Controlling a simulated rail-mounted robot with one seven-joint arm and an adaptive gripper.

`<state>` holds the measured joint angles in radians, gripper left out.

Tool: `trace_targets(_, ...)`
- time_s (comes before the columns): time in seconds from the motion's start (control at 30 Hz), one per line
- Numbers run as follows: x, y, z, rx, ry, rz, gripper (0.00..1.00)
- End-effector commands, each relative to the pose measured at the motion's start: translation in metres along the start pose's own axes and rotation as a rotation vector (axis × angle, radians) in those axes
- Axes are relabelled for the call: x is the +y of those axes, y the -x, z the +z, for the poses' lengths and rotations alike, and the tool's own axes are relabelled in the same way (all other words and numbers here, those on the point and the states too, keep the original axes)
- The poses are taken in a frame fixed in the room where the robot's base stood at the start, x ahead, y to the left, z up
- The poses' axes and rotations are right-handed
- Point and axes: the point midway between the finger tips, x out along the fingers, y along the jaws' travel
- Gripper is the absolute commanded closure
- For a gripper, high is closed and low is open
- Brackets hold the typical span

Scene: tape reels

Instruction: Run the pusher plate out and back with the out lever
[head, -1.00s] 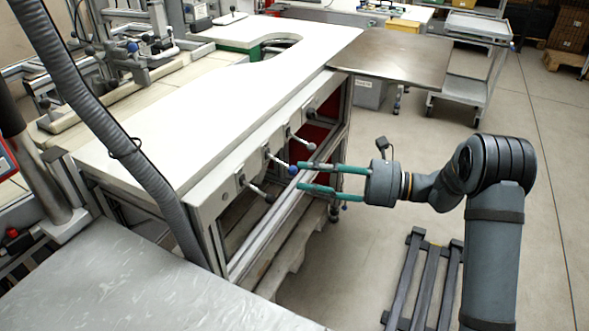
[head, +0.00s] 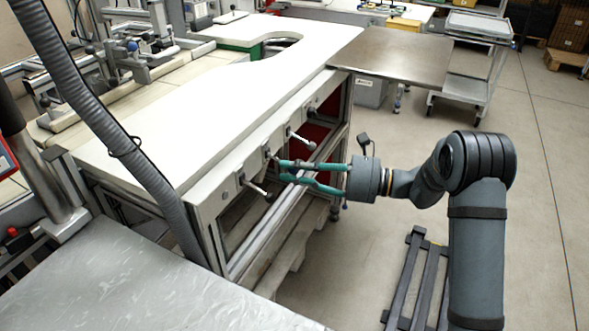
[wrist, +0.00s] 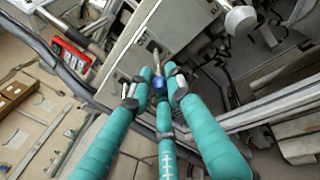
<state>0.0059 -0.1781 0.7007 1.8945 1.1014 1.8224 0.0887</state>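A row of levers sticks out of the front of the white-topped bench (head: 215,115). My gripper (head: 282,170), with teal fingers, is at the middle lever (head: 268,153). That lever's blue knob (wrist: 159,84) shows between the fingertips in the wrist view (wrist: 159,72); in the head view the fingers hide it. The fingers are close around the knob, but I cannot tell whether they grip it. I cannot make out the pusher plate.
A grey hose (head: 95,110) hangs across the left side. The bench's metal frame rail (head: 285,218) runs below the levers. A dark slatted pallet (head: 415,285) lies on the floor beneath my arm. The floor to the right is largely clear.

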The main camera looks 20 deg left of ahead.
Motion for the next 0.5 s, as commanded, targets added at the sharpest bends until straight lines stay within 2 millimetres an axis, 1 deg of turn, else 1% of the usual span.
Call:
trace_targets(0.03, -0.0002, 0.0001, 0.0002, -0.001, 0.0, -0.001, 0.88)
trace_targets(0.23, -0.0003, 0.0002, 0.0004, -0.001, 0.0, -0.001, 1.0)
trace_targets(0.5, -0.0004, 0.0004, 0.0006, -0.002, 0.0, -0.001, 1.0)
